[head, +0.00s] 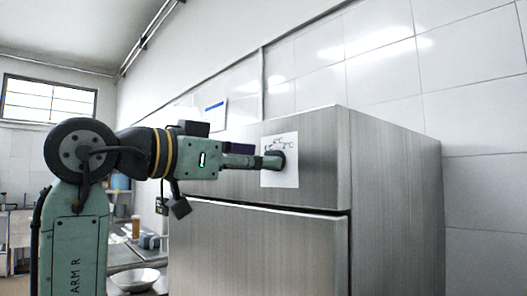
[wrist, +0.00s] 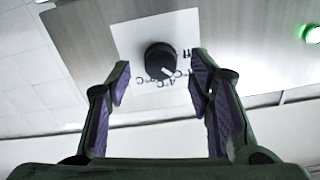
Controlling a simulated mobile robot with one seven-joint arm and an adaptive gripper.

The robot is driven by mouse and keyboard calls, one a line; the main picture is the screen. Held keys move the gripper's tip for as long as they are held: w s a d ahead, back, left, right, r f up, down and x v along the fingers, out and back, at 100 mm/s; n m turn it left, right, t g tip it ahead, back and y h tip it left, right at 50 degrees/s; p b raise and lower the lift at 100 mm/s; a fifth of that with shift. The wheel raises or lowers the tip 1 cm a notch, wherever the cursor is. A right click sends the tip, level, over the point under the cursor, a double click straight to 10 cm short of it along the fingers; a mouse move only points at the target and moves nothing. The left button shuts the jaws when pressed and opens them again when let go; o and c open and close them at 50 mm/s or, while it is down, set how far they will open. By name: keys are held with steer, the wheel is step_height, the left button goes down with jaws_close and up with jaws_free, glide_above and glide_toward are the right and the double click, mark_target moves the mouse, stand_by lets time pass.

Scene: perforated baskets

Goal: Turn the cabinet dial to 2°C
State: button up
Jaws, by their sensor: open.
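The dial (wrist: 158,58) is a round black knob with a white pointer line on a white label (wrist: 126,33). In the wrist view the pointer slants to the lower right. The label's markings show upside down; "off" is at the right and several °C marks run below, too small to read surely. My gripper (wrist: 160,76) is open, its purple-padded fingers apart on either side of the dial, with gaps showing. In the head view my gripper (head: 270,161) is at the label (head: 286,178) on the cabinet (head: 225,187) and partly hides the dial.
A green light (wrist: 312,35) glows on the panel at the right of the wrist view. In the head view, a metal bowl (head: 133,280) and a brown cup (head: 136,227) stand on the left counter. A tiled wall (head: 475,110) is behind the cabinet.

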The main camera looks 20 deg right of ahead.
steer(key=shift+x, duration=1.3)
steer(key=shift+c, duration=0.4)
jaws_close()
